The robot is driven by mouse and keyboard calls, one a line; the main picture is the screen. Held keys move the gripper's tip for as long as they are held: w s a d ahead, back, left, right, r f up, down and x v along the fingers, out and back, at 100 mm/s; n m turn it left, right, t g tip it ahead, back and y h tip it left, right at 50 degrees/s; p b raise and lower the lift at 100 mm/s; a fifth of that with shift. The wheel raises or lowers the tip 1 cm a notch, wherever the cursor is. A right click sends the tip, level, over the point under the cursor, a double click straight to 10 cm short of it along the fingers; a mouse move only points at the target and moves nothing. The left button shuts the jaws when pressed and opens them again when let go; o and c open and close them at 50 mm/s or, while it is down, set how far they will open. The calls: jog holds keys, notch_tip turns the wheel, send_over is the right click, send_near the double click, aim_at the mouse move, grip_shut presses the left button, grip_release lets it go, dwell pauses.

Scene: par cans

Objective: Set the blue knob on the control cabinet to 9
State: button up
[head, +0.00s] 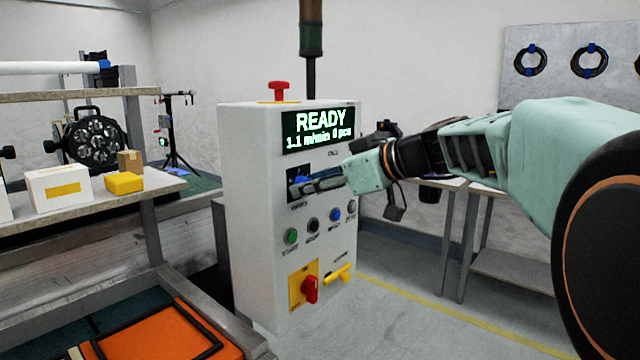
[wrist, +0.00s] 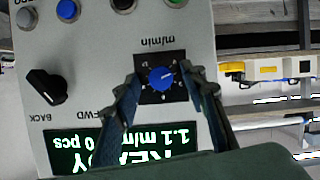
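The light grey control cabinet (head: 250,210) stands in the middle of the head view. Its display (head: 318,130) reads "READY", "1.1 m/min 0 pcs". The blue knob (wrist: 162,79) sits on a black square dial plate marked "m/min", seen upside down in the wrist view. Its white pointer mark slants toward the upper right there. My gripper (wrist: 160,74) is open, with one finger on each side of the knob and visible gaps between. In the head view my gripper (head: 305,185) is at the dial below the display and covers much of it.
A black BACK/FWD selector (wrist: 47,87) is beside the dial. Below are green (head: 291,236), black, blue (head: 335,215) and grey buttons, a red switch (head: 311,289) and a yellow handle (head: 340,274). A red mushroom button (head: 278,90) tops the cabinet. Shelves with boxes stand left.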

jog(key=shift+c, duration=0.2)
grip_shut()
dwell(0.3)
